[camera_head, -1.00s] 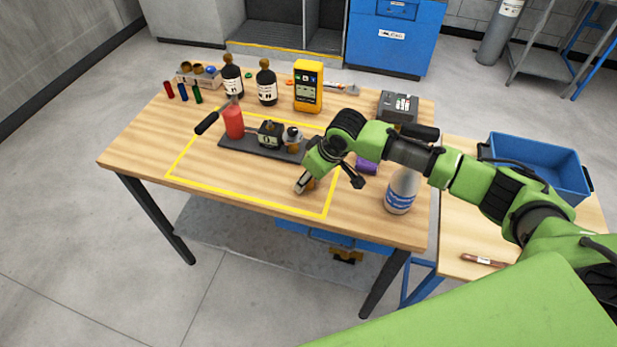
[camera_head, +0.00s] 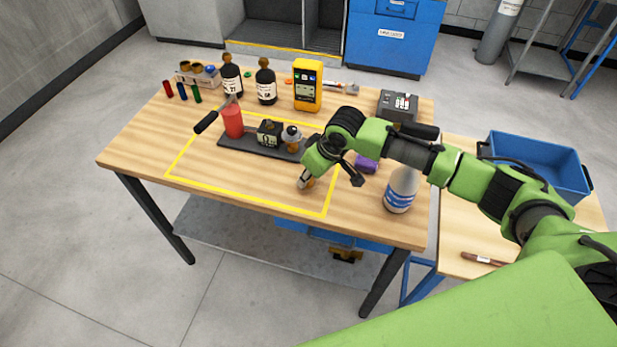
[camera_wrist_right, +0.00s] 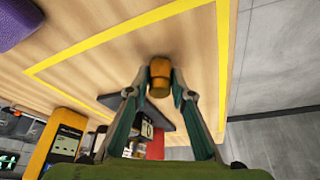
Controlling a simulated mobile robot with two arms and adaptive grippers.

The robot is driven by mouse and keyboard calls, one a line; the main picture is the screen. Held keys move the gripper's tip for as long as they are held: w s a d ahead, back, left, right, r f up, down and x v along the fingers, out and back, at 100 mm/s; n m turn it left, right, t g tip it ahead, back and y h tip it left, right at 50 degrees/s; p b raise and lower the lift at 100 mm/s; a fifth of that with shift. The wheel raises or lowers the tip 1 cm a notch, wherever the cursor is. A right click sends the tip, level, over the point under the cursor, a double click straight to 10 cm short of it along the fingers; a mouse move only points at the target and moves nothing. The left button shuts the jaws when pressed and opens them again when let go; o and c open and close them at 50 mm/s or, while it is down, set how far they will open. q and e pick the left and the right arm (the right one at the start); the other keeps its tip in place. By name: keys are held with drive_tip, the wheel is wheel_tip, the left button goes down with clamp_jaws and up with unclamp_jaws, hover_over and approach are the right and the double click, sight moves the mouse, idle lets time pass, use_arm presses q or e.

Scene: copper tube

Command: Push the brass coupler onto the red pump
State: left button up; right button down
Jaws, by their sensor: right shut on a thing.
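The red pump (camera_head: 233,122) stands upright at the left end of a dark base plate (camera_head: 232,143) on the wooden table, with a black handle sticking out to the left. My right gripper (camera_head: 306,182) is shut on the brass coupler (camera_head: 311,184), in front of the plate's right end and inside the yellow outline. In the right wrist view the coupler (camera_wrist_right: 160,76) sits between the fingertips of my right gripper (camera_wrist_right: 160,90). The pump (camera_wrist_right: 155,146) shows partly behind the fingers there. My left gripper is not in view.
A digital gauge (camera_head: 268,133) and a round fitting (camera_head: 292,138) are on the plate. A spray bottle (camera_head: 401,190) and a purple roll (camera_head: 366,164) are to the right. Dark bottles (camera_head: 266,85) and a yellow meter (camera_head: 308,86) stand behind. The table inside the outline's front left is clear.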

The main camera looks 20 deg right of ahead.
drive_tip(key=shift+r, duration=0.4)
use_arm(q)
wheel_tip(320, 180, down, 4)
drive_tip(key=b, duration=0.3)
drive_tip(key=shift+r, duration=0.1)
use_arm(e)
drive_tip(key=s+a+r, duration=0.8)
drive_tip(key=s+r, duration=0.3)
drive_tip(key=shift+a+r, duration=0.35)
drive_tip(key=shift+r, duration=0.05)
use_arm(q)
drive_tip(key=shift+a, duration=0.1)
use_arm(e)
drive_tip(key=s+d+r+m+h, duration=0.2)
drive_tip(key=d+r+m, duration=0.2)
drive_tip(key=d, duration=0.6)
drive_tip(key=shift+s+d+m+t, duration=0.25)
drive_tip(key=shift+m+t, duration=0.15)
drive_tip(key=shift+m, duration=0.6)
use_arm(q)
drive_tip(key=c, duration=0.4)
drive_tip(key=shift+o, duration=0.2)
use_arm(e)
drive_tip(key=shift+w+r, duration=0.1)
